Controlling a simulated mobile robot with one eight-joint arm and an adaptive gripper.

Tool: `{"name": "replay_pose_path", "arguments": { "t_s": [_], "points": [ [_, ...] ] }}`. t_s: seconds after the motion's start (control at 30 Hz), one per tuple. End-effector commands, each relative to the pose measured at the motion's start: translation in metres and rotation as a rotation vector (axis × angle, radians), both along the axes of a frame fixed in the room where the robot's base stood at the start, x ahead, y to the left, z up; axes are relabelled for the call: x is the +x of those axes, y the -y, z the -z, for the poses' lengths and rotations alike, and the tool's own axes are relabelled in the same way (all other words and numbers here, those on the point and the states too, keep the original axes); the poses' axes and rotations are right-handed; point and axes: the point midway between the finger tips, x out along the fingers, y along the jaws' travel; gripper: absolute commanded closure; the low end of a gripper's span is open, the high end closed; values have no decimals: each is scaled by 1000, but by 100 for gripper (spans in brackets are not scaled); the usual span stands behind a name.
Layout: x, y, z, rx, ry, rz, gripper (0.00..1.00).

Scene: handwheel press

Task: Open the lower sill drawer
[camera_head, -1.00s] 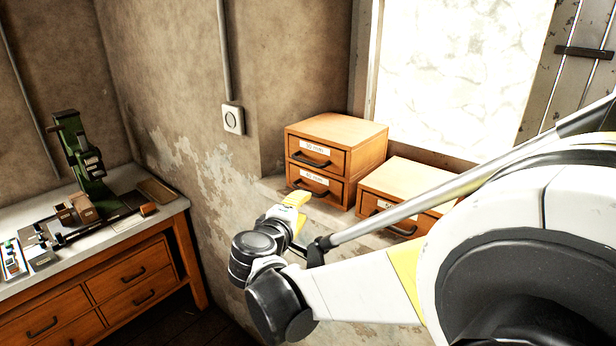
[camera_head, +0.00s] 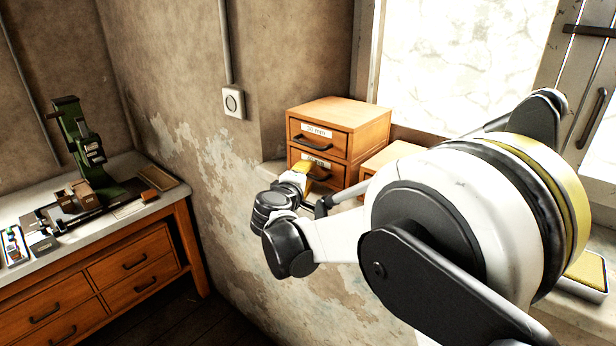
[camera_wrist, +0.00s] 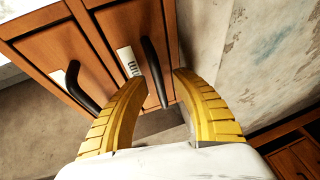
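A two-drawer orange wooden box (camera_head: 362,133) stands on the sill. Its lower drawer (camera_head: 333,175) is partly hidden behind my gripper (camera_head: 302,168) in the head view. In the wrist view the lower drawer (camera_wrist: 133,28) has a white label and a dark bar handle (camera_wrist: 154,72). My gripper's yellow fingers (camera_wrist: 160,82) are open, one on each side of this handle, with visible gaps to it. The upper drawer's handle (camera_wrist: 76,86) lies to the left, outside the fingers. Both drawers look closed.
A second wooden box (camera_head: 385,158) stands to the right on the sill, mostly hidden by my arm. A bench (camera_head: 130,262) with drawers and a green press (camera_head: 80,145) stands at left. The peeling wall (camera_head: 228,190) lies below the sill.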

Motion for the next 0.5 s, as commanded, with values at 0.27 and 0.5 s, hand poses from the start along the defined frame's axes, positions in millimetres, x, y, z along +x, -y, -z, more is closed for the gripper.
{"name": "replay_pose_path", "arguments": {
  "t_s": [0.27, 0.5],
  "points": [
    [0, 0, 0, 0, 0, 0, 100],
    [-4, -3, 0, 0, 0, -2, 100]
  ]
}}
